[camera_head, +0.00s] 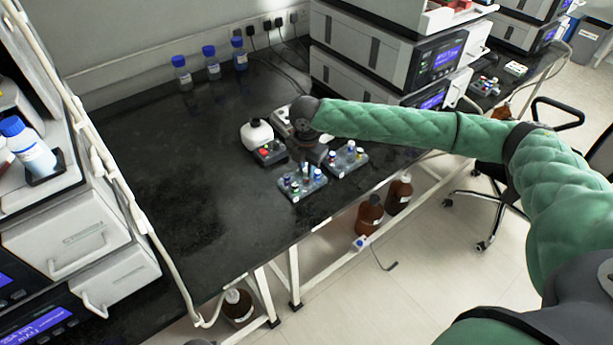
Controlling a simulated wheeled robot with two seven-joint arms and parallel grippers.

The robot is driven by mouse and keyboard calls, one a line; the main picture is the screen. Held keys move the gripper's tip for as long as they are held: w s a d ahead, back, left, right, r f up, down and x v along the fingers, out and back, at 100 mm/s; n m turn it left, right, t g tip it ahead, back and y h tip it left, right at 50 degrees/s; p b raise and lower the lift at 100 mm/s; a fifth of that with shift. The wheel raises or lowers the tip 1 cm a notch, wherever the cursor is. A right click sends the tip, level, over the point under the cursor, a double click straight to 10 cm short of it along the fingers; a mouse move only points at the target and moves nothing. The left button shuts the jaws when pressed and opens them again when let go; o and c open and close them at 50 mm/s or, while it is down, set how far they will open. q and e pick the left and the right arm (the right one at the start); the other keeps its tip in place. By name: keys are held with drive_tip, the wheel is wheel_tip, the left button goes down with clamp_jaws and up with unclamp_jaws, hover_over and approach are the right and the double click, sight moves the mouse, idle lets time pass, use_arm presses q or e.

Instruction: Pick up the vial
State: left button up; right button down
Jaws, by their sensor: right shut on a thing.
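My right gripper (308,162) reaches in from the right and points down over the bench, above the near vial rack (290,196). It is shut on a small vial (306,170), which shows only as a tiny light and blue shape at the fingertips. I cannot tell whether the vial is still inside the rack or just above it. Several other small vials with coloured caps stand in this rack. A second vial rack (357,163) with several vials stands just right of the gripper. My left gripper is not in view.
A white round bottle (257,134) and a small dark block (270,154) stand left of the gripper. Blue-capped bottles (212,66) stand by the wall. Stacked instruments (385,52) rise behind my right arm. The black bench (180,165) is clear on the left.

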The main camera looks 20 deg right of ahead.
use_arm(q)
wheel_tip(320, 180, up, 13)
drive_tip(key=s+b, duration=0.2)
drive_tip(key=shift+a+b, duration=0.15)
drive_tip(key=shift+b, duration=0.2)
use_arm(e)
drive_tip(key=s+d+r, duration=0.6)
drive_tip(key=d+r, duration=0.1)
drive_tip(key=d, duration=0.3)
drive_tip(key=shift+r, duration=0.3)
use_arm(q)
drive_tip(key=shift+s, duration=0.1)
use_arm(e)
drive_tip(key=c, duration=2.2)
unclamp_jaws()
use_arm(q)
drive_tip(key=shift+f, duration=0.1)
use_arm(e)
drive_tip(key=c, duration=2.2)
unclamp_jaws()
